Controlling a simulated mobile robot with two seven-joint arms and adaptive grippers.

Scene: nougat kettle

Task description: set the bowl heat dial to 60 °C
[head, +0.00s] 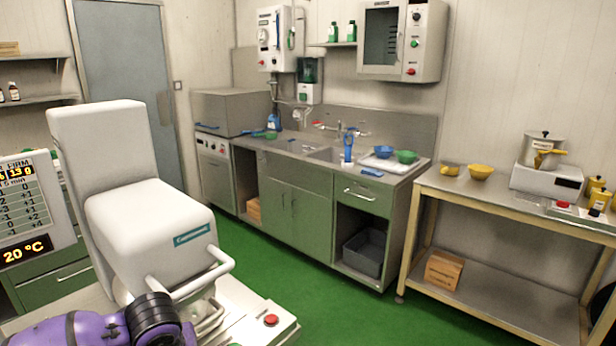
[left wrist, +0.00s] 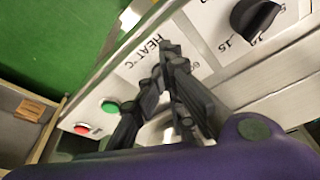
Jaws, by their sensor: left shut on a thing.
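The front panel (left wrist: 105,88) of the machine runs slanted across the left wrist view, with a printed "HEAT °C" label. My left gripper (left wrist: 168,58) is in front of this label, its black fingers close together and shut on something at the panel. The heat dial itself is hidden by the fingers, so its pointer cannot be read. A "60" mark shows just right of the fingers. In the head view the machine (head: 150,225) stands at the left, and a display (head: 27,249) reads 20 °C. My left gripper is out of sight there. My right gripper is in neither view.
A second black dial (left wrist: 255,18) sits at the upper right of the panel. A green button (left wrist: 110,107) and a red button (left wrist: 82,129) are left of my fingers. A red button (head: 271,320) is on the machine's base. Green floor separates it from the sink counter.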

